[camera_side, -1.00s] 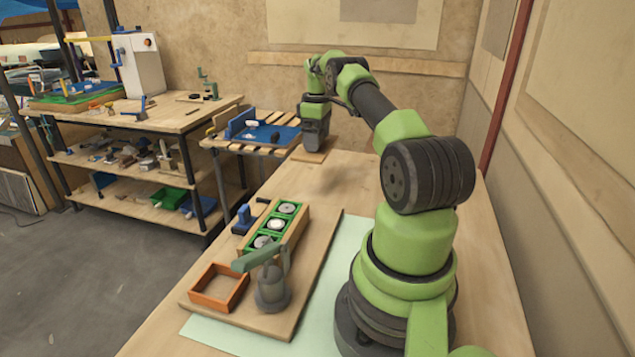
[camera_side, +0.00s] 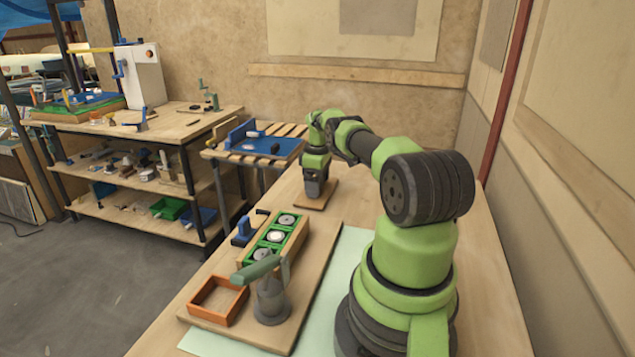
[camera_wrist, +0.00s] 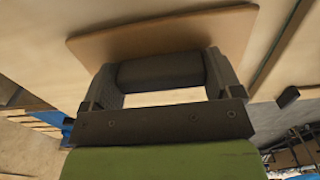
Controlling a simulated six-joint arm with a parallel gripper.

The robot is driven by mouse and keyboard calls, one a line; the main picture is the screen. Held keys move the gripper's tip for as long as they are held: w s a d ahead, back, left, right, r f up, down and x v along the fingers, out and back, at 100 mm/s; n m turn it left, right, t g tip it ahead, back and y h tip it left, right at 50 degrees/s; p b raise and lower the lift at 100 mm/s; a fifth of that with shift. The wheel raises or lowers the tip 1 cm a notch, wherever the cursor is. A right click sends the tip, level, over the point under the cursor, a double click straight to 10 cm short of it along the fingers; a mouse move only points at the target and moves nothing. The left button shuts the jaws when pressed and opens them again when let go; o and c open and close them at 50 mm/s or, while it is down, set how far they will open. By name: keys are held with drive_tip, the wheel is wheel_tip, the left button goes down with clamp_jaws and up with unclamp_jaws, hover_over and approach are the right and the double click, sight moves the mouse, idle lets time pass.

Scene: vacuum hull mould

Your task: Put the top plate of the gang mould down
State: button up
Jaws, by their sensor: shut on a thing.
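My gripper (camera_side: 315,183) is at the far part of the bench, pointing down. It is shut on the top plate (camera_side: 326,202), a flat tan plate with a dark handle. In the wrist view, the dark handle (camera_wrist: 160,72) lies between the two fingers and the plate (camera_wrist: 232,32) is beyond them. The plate looks level and very close to the bench top; I cannot tell whether it touches. The gang mould (camera_side: 303,240), a wooden block with a green top and three round grey discs, stands on a board nearer the camera, apart from my gripper.
An orange frame (camera_side: 200,301) and a grey-green lever press (camera_side: 270,300) stand on the board, with a blue clamp (camera_side: 241,233) beside the mould. A slatted table with a blue tray (camera_side: 270,147) is behind left. The bench (camera_side: 365,190) around the plate is clear.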

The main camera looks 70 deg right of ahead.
drive_tip(key=o, duration=0.9)
